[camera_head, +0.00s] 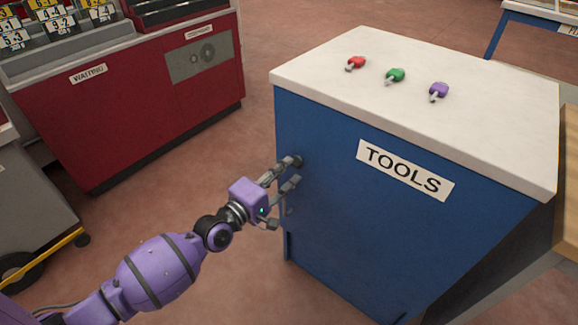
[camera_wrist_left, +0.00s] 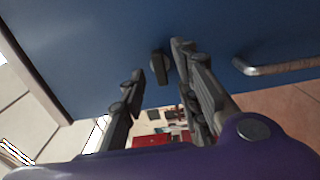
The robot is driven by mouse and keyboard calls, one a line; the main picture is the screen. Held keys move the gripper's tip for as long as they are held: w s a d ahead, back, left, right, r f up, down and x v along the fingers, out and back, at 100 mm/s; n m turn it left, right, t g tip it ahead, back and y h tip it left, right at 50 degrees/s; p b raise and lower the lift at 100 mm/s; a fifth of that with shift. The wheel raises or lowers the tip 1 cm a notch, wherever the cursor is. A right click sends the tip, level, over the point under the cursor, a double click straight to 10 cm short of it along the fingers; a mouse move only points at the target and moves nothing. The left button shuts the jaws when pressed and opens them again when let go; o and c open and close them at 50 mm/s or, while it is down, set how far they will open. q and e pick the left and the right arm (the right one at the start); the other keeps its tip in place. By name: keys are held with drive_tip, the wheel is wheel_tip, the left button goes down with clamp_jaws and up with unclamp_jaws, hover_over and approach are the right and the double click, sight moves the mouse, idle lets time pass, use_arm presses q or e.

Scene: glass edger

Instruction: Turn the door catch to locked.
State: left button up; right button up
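The door catch (camera_wrist_left: 158,67) is a small dark grey turn piece on the blue door (camera_wrist_left: 90,45) of the tools cabinet. In the left wrist view its bar runs nearly upright, tilted slightly. My left gripper (camera_head: 292,172) is at the cabinet's blue front, left of the TOOLS label. Its two fingers are spread with the catch in the gap between their tips; the right finger is close to it, and I cannot tell whether it touches. In the head view the fingers largely hide the catch. My right gripper is not in view.
A silver bar handle (camera_wrist_left: 275,66) is on the door right of the catch. The white cabinet top (camera_head: 420,115) carries a red (camera_head: 355,63), a green (camera_head: 395,75) and a purple-headed tool (camera_head: 438,91). A red cabinet (camera_head: 130,110) stands left, with open floor between.

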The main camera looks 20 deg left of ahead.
sight(299, 163)
use_arm(q)
drive_tip(key=shift+x, duration=1.1)
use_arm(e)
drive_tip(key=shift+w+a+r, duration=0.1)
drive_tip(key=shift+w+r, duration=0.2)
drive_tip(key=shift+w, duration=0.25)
use_arm(q)
drive_tip(key=shift+c, duration=0.2)
clamp_jaws()
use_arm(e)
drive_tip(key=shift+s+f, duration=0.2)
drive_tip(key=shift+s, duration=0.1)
